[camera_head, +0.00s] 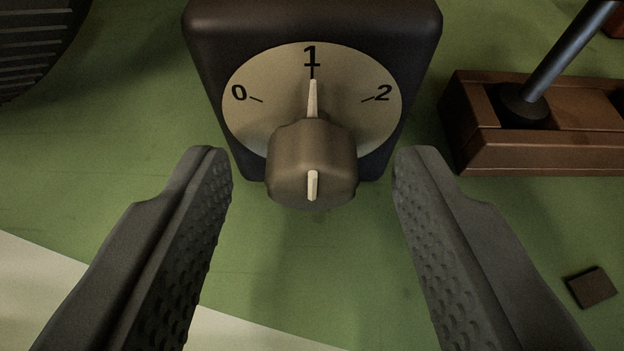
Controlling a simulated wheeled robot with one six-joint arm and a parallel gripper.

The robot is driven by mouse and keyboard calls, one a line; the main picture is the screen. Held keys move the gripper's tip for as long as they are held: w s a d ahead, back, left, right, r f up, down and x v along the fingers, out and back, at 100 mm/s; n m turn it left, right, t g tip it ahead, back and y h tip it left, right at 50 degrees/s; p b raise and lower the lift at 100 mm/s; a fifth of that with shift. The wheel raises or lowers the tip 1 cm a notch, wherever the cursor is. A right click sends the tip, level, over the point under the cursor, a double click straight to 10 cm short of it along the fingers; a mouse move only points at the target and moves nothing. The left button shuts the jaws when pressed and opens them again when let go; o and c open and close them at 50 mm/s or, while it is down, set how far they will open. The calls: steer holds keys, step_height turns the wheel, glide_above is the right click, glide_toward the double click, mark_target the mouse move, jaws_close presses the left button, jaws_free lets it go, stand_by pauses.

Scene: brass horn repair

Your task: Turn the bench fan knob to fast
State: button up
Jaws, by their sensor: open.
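The fan knob (312,160) is a grey-brown round knob with a pale pointer line. It stands out from a beige dial plate (255,118) marked 0, 1 and 2. The pointer is at 1, straight up. The dial is on the front of a dark box (310,22). My gripper (312,165) is open, with one finger on each side of the knob. Clear gaps show between both fingers and the knob in the picture. The knob looks untouched.
A brown wooden block (540,150) with a dark rod (570,45) stands at the right. A small dark square piece (592,287) lies at the lower right. A dark ribbed object (35,45) is at the upper left. The green surface (130,190) is otherwise mostly clear; a pale area (35,290) lies lower left.

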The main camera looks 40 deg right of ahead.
steer(key=shift+c, duration=0.5)
steer(key=c, duration=0.9)
steer(key=shift+s+d+m+t+y, duration=0.15)
steer(key=shift+m+t+y, duration=0.8)
steer(key=shift+m, duration=0.85)
steer(key=shift+s+d+f+m+t+y, duration=0.1)
steer(key=shift+m+t+y, duration=0.1)
steer(key=shift+m+t, duration=0.6)
steer(key=shift+f+m+t+y, duration=0.15)
steer(key=shift+m+t, duration=0.2)
steer(key=shift+m, duration=0.85)
stand_by(1.8)
steer(key=o, duration=1)
